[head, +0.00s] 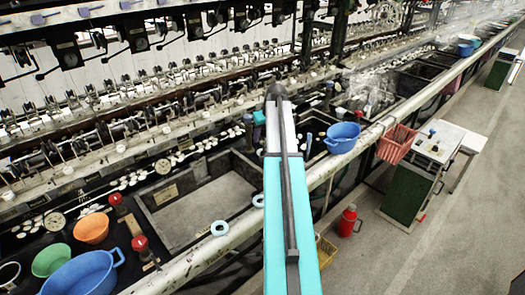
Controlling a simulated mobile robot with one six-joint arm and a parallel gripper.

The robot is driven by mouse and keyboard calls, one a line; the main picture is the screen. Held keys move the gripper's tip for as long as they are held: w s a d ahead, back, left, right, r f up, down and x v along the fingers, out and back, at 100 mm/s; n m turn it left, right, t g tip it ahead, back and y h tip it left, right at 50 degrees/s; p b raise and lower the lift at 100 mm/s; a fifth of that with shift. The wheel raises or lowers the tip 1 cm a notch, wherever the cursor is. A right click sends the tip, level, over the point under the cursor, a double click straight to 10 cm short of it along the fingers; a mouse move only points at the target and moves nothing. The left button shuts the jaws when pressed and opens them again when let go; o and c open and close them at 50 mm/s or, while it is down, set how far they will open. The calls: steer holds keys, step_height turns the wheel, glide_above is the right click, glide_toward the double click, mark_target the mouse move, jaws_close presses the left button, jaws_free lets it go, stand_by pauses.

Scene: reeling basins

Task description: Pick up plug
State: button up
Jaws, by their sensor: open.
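I cannot make out a plug for certain in the head view. My arm runs up the middle of the picture as a long teal and white link with a dark bar along it, ending in a dark rounded joint. My gripper does not show; it may be hidden beyond that joint. Red-topped fittings, one upper (115,200) and one lower (140,243), stand by the basins at the left. A pale ring (220,228) lies on the long rail, and a second pale ring (258,200) is partly behind my arm.
An empty grey basin (152,204) lies left of my arm. Blue (82,274), green (52,260) and orange (91,228) bowls stand lower left. A blue tub (342,138) and red basket (396,143) are at the rail (195,255). A red flask (348,220) stands on the open floor.

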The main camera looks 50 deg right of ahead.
steer(key=c, duration=1)
steer(key=shift+r, duration=0.1)
steer(key=shift+c, duration=0.2)
steer(key=shift+r+b, duration=1.25)
steer(key=shift+r, duration=3.65)
